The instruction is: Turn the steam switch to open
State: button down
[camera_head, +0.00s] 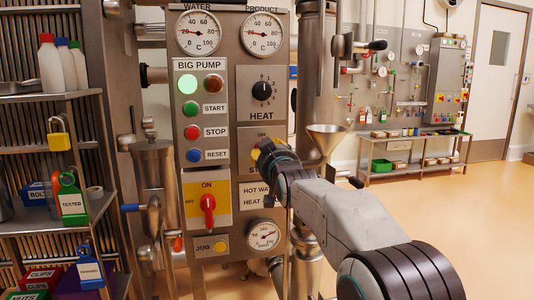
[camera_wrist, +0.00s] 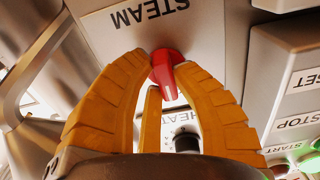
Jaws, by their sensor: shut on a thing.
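The steam switch has a red handle (camera_wrist: 169,82), seen in the wrist view beside the upside-down STEAM label (camera_wrist: 150,11). My gripper (camera_wrist: 163,64) has its yellow fingers closed around the handle, one on each side. The handle's narrow end points down in that picture. In the head view my gripper (camera_head: 262,153) is against the panel below the HEAT dial and covers the switch. An OFF mark (camera_head: 262,134) shows just above it, and most of the STEAM label is hidden behind it. No open mark is visible.
Left of my gripper are the START, STOP and RESET buttons (camera_head: 193,132) and a red ON/OFF switch (camera_head: 208,208). A funnel (camera_head: 327,137) stands just right of my wrist. A gauge (camera_head: 264,236) sits below. Open floor (camera_head: 450,220) lies to the right.

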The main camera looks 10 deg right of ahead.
jog(key=shift+m, duration=0.3)
jog(key=m+b, duration=0.2)
jog(key=m, duration=0.1)
jog(key=shift+a+f, duration=0.1)
jog(key=shift+f, duration=0.05)
jog(key=m, duration=0.5)
jog(key=shift+a+m+b, duration=0.1)
jog(key=shift+m+b, duration=0.2)
jog(key=shift+m, duration=0.1)
jog(key=m, duration=0.5)
jog(key=shift+a, duration=0.15)
jog(key=m, duration=0.4)
jog(key=shift+r+m, duration=0.2)
jog(key=shift+m, duration=0.3)
jog(key=c, duration=1)
grip_release()
jog(key=shift+f, duration=0.1)
jog(key=shift+s, duration=0.15)
